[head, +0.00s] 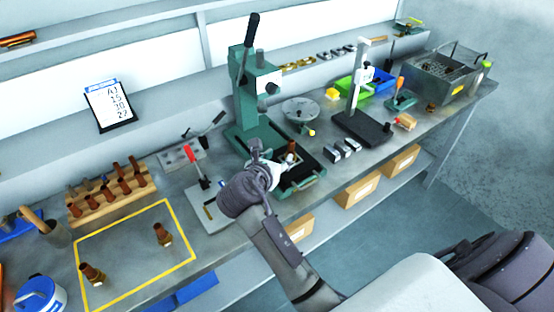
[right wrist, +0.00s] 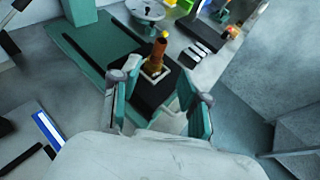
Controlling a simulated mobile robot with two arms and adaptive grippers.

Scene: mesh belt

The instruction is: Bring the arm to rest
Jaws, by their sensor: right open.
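My right arm reaches in from the lower right in the head view, and my right gripper (head: 272,168) is at the base of the green lever press (head: 258,95). In the right wrist view the right gripper (right wrist: 158,95) is open, with its fingers apart. A brown and orange part (right wrist: 158,54) stands upright in a small square holder on the press base, ahead of the fingers in that view; it also shows in the head view (head: 291,147). I cannot tell whether a finger touches it. My left gripper is not in view.
A wooden rack (head: 112,199) with several brown parts stands at the left. Two similar parts stand inside a yellow outline (head: 135,262). A red-handled clamp (head: 200,180) is close left of the gripper. Small metal blocks (head: 342,152) and a black-based stand lie right.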

